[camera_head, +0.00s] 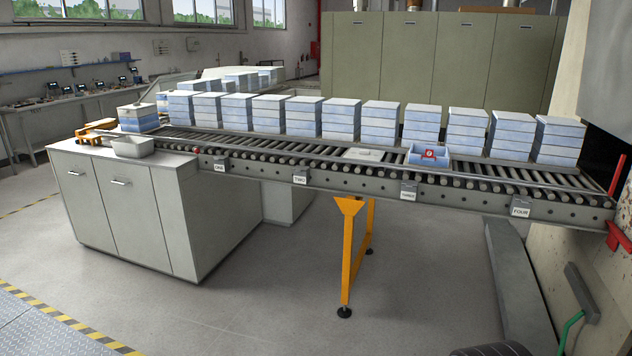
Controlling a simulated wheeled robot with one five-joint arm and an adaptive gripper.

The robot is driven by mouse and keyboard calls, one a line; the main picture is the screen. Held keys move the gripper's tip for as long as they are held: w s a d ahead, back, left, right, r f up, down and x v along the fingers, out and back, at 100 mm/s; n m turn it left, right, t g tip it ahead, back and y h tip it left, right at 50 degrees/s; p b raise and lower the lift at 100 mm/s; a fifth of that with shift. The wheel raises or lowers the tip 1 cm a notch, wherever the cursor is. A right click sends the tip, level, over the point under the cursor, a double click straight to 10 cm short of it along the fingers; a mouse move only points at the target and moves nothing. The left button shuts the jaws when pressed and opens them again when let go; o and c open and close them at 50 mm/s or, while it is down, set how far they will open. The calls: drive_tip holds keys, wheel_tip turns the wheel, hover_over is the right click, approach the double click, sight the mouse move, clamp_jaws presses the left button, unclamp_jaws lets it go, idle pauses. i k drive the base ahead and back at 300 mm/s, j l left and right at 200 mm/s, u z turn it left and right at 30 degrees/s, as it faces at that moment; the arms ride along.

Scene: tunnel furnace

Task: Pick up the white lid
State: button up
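A flat white piece that looks like the white lid (363,154) lies on the rollers of the conveyor (330,178), left of a blue open box (446,161). The lid is between the signs marked TWO and THREE, closer to THREE. The blue box has a red item (429,154) with a white mark in it. My gripper is not in view.
Several stacks of blue boxes with white tops (302,117) stand along the conveyor's far side. A grey cabinet (130,195) with a metal tray (133,147) on it is at the left end. A yellow leg (347,250) supports the conveyor.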

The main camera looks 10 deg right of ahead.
sight(359, 153)
drive_tip(key=i+l+z, duration=0.2)
drive_tip(key=i+z, duration=0.25)
drive_tip(key=i, duration=0.35)
drive_tip(key=i+z, duration=0.45)
drive_tip(key=i, duration=0.35)
drive_tip(key=i+j+u, duration=0.15)
drive_tip(key=i+u, duration=0.2)
drive_tip(key=i, duration=0.25)
drive_tip(key=i+u, duration=0.3)
drive_tip(key=i, duration=0.3)
drive_tip(key=i+l+u, duration=0.35)
drive_tip(key=i, duration=0.2)
drive_tip(key=i+j+u, duration=0.1)
drive_tip(key=i, duration=0.45)
